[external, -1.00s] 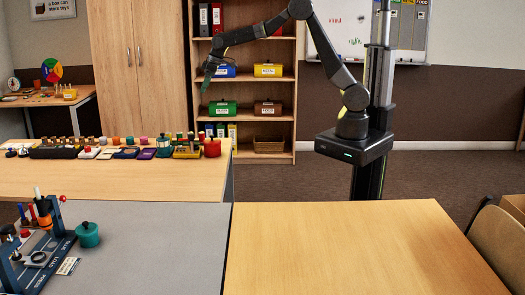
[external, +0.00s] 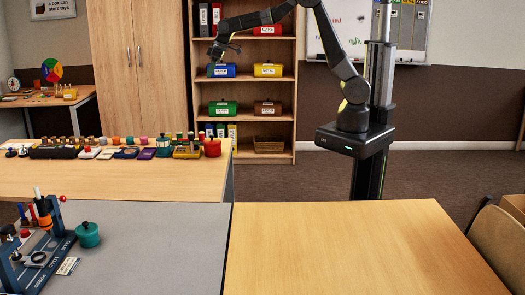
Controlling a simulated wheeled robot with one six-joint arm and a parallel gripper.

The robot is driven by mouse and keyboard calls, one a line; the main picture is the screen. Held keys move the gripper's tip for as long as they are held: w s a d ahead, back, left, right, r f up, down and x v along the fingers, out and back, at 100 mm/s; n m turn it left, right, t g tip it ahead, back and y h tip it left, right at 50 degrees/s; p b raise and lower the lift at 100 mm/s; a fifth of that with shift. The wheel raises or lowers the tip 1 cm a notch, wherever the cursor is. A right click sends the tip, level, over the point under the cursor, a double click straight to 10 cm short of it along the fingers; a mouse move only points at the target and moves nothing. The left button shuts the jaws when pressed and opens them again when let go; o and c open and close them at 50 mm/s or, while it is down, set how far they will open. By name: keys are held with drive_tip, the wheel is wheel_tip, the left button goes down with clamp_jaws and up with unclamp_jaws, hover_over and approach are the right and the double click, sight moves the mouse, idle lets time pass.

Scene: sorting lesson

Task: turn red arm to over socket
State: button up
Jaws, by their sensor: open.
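A blue stand (external: 57,256) with white lettering is at the lower left on the grey table. It carries red parts, among them a red knob (external: 62,198) at its upper right; I cannot tell which part is the red arm. A grey ring (external: 37,259) on the stand may be the socket, but it is too small to be sure. My gripper (external: 219,57) is open and appears empty. It is high up, in front of the shelf in the picture, well away from the stand.
A teal round pot (external: 88,235) stands beside the blue stand. A wooden table (external: 120,183) behind carries a row of small coloured items. The wooden table (external: 350,245) at the front right is clear. A chair (external: 497,240) is at the right edge.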

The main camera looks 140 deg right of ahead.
wheel_tip(320, 180, down, 12)
drive_tip(key=s+n+g+b, duration=0.1)
drive_tip(key=n+g+b, duration=0.35)
drive_tip(key=b, duration=0.35)
drive_tip(key=n+g+h+b, duration=0.4)
drive_tip(key=n+h+b, duration=1)
drive_tip(key=n+b, duration=0.65)
approach(192, 136)
drive_tip(key=shift+m, duration=0.9)
drive_tip(key=b+x, duration=0.2)
drive_tip(key=x, duration=0.9)
drive_tip(key=shift+s+d, duration=0.1)
drive_tip(key=shift+d, duration=0.1)
drive_tip(key=c, duration=0.9)
